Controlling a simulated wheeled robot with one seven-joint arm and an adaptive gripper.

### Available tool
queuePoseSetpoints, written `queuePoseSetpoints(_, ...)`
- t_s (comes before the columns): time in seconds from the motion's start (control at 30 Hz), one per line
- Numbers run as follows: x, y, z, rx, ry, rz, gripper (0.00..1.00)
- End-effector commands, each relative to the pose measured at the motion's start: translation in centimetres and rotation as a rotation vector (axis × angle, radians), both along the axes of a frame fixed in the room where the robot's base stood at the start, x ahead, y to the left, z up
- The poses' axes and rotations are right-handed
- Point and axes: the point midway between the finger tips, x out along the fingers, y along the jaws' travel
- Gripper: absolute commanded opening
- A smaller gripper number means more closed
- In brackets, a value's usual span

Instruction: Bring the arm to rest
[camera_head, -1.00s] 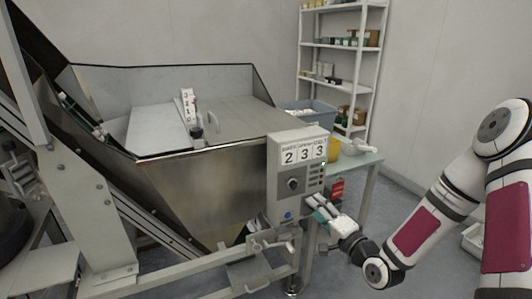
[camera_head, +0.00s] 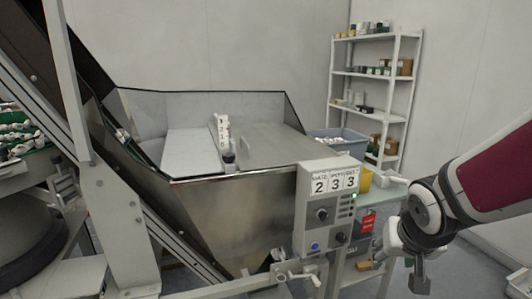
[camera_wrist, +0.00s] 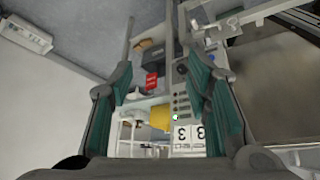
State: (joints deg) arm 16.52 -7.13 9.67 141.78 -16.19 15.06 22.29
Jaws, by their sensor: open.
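My gripper (camera_wrist: 157,85) is open in the wrist view, with its two dark fingers and green pads spread apart and nothing between them. Past the fingers are the control box (camera_wrist: 184,110), the red tag (camera_wrist: 151,81) and the yellow container (camera_wrist: 160,118). In the head view my white and dark-red arm (camera_head: 495,175) comes in from the right. Its wrist (camera_head: 427,212) is bent down, to the right of the control box (camera_head: 325,208) and apart from it. The fingers cannot be made out clearly in the head view.
A metal hopper (camera_head: 235,205) fills the middle, with the control box on its right front. A side table (camera_head: 352,274), a blue-grey bin (camera_head: 345,146) and a shelf rack (camera_head: 410,100) stand behind. Green-and-white parts (camera_head: 22,135) are at the far left. Floor at lower right looks clear.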

Motion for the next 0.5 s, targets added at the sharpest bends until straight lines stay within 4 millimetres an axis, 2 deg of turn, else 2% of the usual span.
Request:
queuePoseSetpoints(0.03,-1.7,0.3,1.2,-0.018,0.023,0.005,0.45)
queuePoseSetpoints(0.2,-8.7,1.5,3.7,-0.038,0.151,0.032,0.45)
queuePoseSetpoints(0.3,-12.8,2.6,4.7,-0.024,0.221,0.063,0.45)
queuePoseSetpoints(0.5,-19.2,4.4,5.7,0.020,0.328,0.136,0.45)
